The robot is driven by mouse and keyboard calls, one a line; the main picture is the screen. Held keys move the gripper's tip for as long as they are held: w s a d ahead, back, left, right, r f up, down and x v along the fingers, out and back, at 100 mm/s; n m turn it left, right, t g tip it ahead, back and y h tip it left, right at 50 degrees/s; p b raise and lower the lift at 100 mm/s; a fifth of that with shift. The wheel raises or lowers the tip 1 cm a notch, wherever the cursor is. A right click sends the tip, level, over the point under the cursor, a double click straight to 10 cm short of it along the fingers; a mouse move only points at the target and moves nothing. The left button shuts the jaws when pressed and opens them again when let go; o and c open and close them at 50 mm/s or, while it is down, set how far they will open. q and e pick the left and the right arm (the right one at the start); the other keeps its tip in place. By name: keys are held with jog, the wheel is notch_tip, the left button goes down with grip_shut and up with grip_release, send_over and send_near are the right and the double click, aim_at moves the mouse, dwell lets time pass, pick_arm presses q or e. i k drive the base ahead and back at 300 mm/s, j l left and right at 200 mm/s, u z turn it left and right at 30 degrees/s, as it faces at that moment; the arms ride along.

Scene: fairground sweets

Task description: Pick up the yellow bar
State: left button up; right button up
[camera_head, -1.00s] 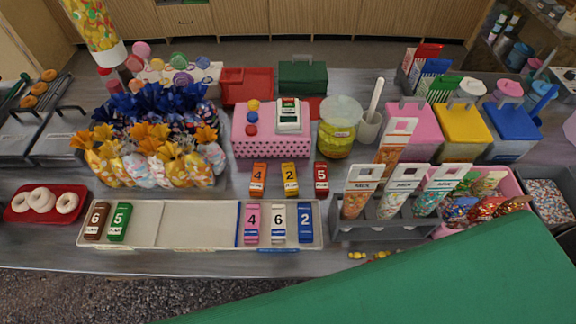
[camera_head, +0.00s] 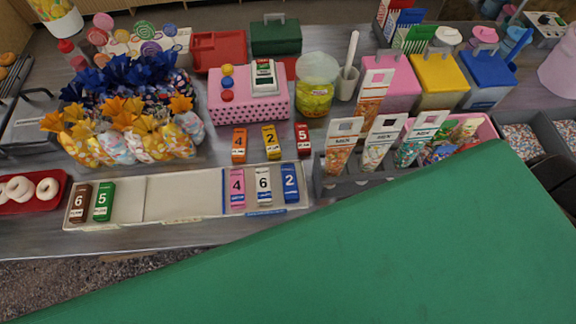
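The yellow bar (camera_head: 271,142), marked 2, stands on the counter between an orange bar (camera_head: 239,145) marked 4 and a red bar (camera_head: 303,138) marked 5. It is behind the long white tray (camera_head: 185,196) and in front of the pink dotted box (camera_head: 249,108). Nothing touches the yellow bar from above. Neither of my grippers shows in the head view.
The tray holds brown, green, pink, white and blue bars; its middle section is empty. A large green surface (camera_head: 330,260) covers the lower right foreground.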

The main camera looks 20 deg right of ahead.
aim_at(272, 145)
jog(key=z, duration=0.25)
jog(key=j+z, duration=0.75)
jog(key=k+j+z, duration=0.1)
jog(key=j+z, duration=0.25)
jog(key=j, duration=0.15)
jog(key=k+j, duration=0.1)
jog(key=j, duration=0.3)
jog(key=k+j+z, duration=0.1)
jog(key=j, duration=0.3)
jog(key=k+j, duration=0.15)
jog(key=j, duration=0.25)
jog(key=k+j, duration=0.1)
jog(key=j, duration=0.25)
jog(key=z, duration=0.05)
